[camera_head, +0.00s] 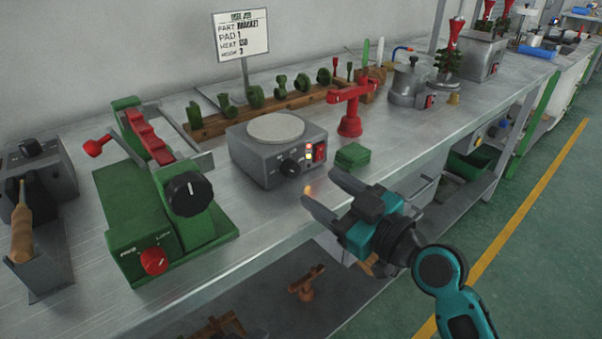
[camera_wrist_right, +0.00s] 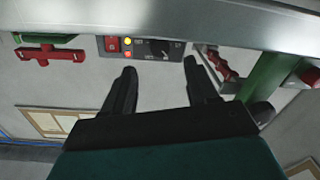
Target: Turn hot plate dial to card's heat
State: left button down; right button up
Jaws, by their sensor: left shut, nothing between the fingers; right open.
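The grey hot plate (camera_head: 265,160) with a pale round top stands on the metal bench. Its black dial (camera_head: 291,167) is on the front panel, left of the lit lamps (camera_head: 309,152) and red switch (camera_head: 320,151). The job card (camera_head: 241,35) behind it reads part BRACKET, pad 1, and a HEAT line whose number is too blurred to read surely. My right gripper (camera_head: 320,186) is open and empty, right of the dial and apart from it. In the right wrist view the dial (camera_wrist_right: 159,48) shows upside down beyond the spread fingers (camera_wrist_right: 159,66). My left gripper is out of view.
A green machine (camera_head: 150,210) with a black knob stands left of the hot plate. A wooden rack (camera_head: 220,124) lies behind. The bench's front edge runs just below my right gripper.

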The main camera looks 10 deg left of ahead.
aim_at(296, 171)
jog(key=x, duration=0.6)
jog(key=shift+w+a, duration=0.3)
jog(key=shift+c, duration=0.4)
jog(key=c, duration=1)
jog(key=m, duration=0.5)
jog(key=shift+m, duration=0.4)
jog(key=o, duration=1.1)
jog(key=v, duration=1.3)
jog(key=shift+f, duration=0.15)
